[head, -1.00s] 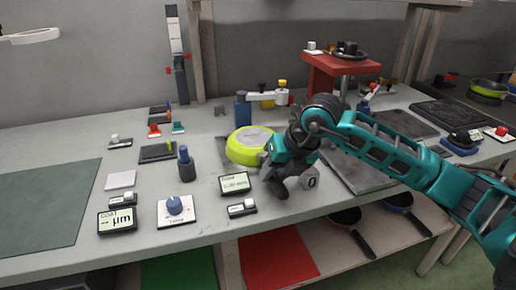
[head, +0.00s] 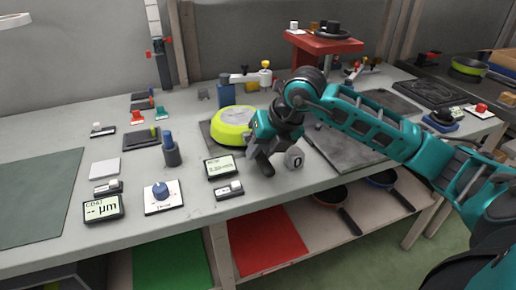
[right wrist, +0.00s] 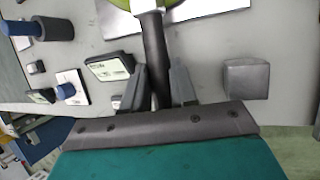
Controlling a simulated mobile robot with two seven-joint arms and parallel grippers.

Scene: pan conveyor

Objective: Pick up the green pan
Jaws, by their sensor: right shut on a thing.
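The green pan (head: 233,127) is at the middle of the workbench in the head view, just left of my right gripper (head: 264,160). A dark flat plate (head: 207,131) shows beneath its left edge, and the pan looks slightly above it. In the right wrist view, my right gripper (right wrist: 158,92) is shut on the pan's dark handle (right wrist: 154,48), one finger on each side. Only a little of the green pan (right wrist: 157,3) shows at the top there. My left gripper is not in view.
A grey cube marked 0 (head: 294,158) stands right beside my right gripper. Small displays (head: 220,167), a blue-knob box (head: 163,196) and a dark blue-topped cylinder (head: 171,150) stand to the left. A blue bottle (head: 227,93) and red stand (head: 323,44) are behind.

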